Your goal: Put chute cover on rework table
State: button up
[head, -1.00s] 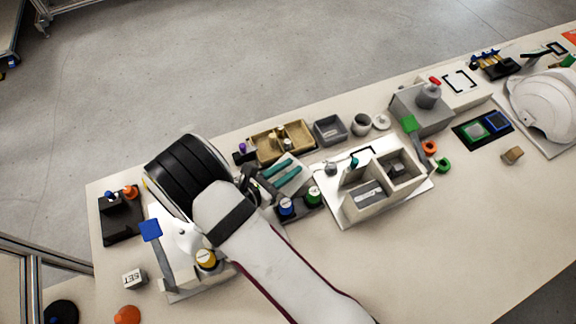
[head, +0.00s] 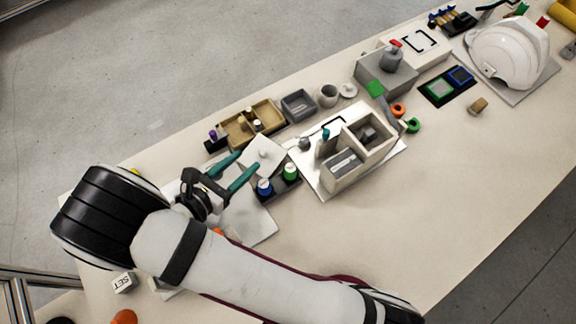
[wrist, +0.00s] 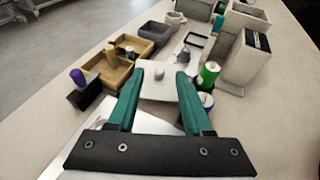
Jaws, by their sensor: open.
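A pale square plate with a small knob (head: 264,154), which looks like the chute cover, lies flat behind the green and blue knobs. It also shows in the wrist view (wrist: 158,85), just beyond the fingertips. My gripper (head: 240,165) is open, with its teal fingers apart and empty. In the wrist view my gripper (wrist: 157,80) has one finger on each side of the line to the knob; the fingers appear short of the knob. I cannot tell which surface is the rework table.
A tan divided tray (head: 234,133) and grey bin (head: 298,105) stand behind the plate. A pale two-compartment box (head: 345,170) stands to the right, near the knob block (head: 278,185). A white helmet shell (head: 505,52) is far right. The front right tabletop is clear.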

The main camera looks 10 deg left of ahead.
jog(key=d+r+m+g+h, duration=0.1)
jog(key=d+r+m+g, duration=0.25)
jog(key=d+m, duration=0.3)
jog(key=s+d+r+m+g+h, duration=0.1)
jog(key=d+r+m+g, duration=0.3)
jog(key=d, duration=0.3)
jog(key=d+r+m+g+h, duration=0.2)
jog(key=d+r+m+g, duration=0.15)
jog(key=d+m, duration=0.35)
jog(key=s+d+r+m+g+y, duration=0.1)
jog(key=s+r+m+y, duration=0.1)
jog(key=s+m+y, duration=0.3)
jog(key=s+d+r+m+g+y, duration=0.1)
jog(key=s+m+y, duration=0.5)
jog(key=m, duration=0.8)
jog(key=shift+s+d+r, duration=0.35)
jog(key=shift+s+r, duration=0.05)
jog(key=shift+r, duration=0.2)
